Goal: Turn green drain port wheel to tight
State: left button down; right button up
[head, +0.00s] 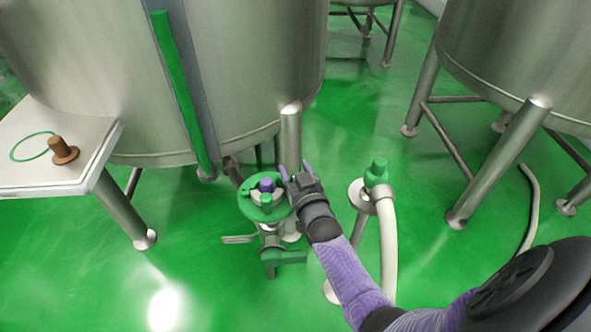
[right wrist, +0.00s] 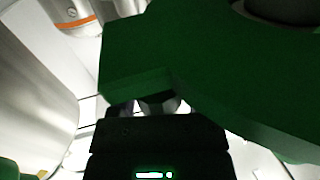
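The green drain port wheel (head: 247,207) sits on top of the valve fitting beside the steel tank leg, with a purple piece (head: 266,184) at its middle. My right gripper (head: 295,172) is at the wheel's right edge in the head view. In the right wrist view, a large dark green part (right wrist: 150,50), apparently the wheel, fills the top and hides most of the fingers. My left gripper is not in view.
A pale hose (head: 388,250) with a green top (head: 377,172) stands to the right. A steel tank (head: 250,70) rises behind. A white table (head: 45,180) with a brown knob (head: 62,150) is at left.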

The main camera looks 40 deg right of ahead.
pick_arm(q)
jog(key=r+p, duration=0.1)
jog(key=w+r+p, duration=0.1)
jog(key=p, duration=0.1)
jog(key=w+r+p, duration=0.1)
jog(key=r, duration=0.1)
pick_arm(e)
jog(key=v, duration=1)
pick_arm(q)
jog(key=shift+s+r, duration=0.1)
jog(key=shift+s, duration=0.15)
